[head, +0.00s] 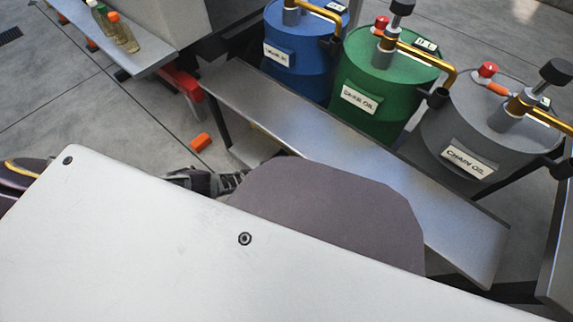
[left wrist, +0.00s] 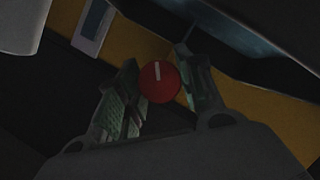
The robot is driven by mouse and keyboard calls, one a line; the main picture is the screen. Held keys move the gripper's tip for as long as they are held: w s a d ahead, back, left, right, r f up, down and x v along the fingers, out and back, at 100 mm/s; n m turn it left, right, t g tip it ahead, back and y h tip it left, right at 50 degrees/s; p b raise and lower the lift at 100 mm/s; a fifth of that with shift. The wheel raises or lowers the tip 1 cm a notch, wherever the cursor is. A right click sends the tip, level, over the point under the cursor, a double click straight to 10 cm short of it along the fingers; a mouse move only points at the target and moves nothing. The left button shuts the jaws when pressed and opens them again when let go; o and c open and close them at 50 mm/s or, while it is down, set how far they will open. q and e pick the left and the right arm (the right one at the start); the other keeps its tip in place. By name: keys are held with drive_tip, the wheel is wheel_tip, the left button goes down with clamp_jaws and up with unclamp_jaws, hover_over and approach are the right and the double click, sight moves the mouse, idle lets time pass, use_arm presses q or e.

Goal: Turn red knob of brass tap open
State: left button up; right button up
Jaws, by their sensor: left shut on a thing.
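In the left wrist view, the round red knob (left wrist: 160,82) with a white line mark sits between the two fingers of my left gripper (left wrist: 165,80). The fingers are shut on it, one on each side. The white line points almost straight up in that view. The brass body of the tap cannot be made out; the view is dark and the knob and gripper cover it. In the head view, only a dark part of what may be my left gripper or wrist shows, and the knob is hidden. My right gripper is in neither view.
A blue drum (head: 302,67), a green drum (head: 375,75) and a grey drum (head: 480,130) with pumps stand behind a grey metal ledge (head: 440,215). A shelf (head: 150,58) with bottles is at upper left. A small orange item (head: 201,142) lies below it. Ochre surfaces (left wrist: 140,42) lie behind the knob.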

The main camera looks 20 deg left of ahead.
use_arm(q)
drive_tip(key=shift+s+a+f, duration=0.1)
drive_tip(key=shift+a, duration=0.05)
drive_tip(key=o, duration=1)
drive_tip(key=shift+s, duration=0.1)
drive_tip(key=shift+s+a, duration=0.2)
drive_tip(key=shift+s, duration=0.05)
drive_tip(key=shift+s+a+r, duration=0.35)
drive_tip(key=shift+s, duration=0.15)
drive_tip(key=v, duration=0.9)
drive_tip(key=shift+s+a, duration=0.25)
drive_tip(key=shift+a, duration=0.05)
drive_tip(key=shift+r, duration=0.1)
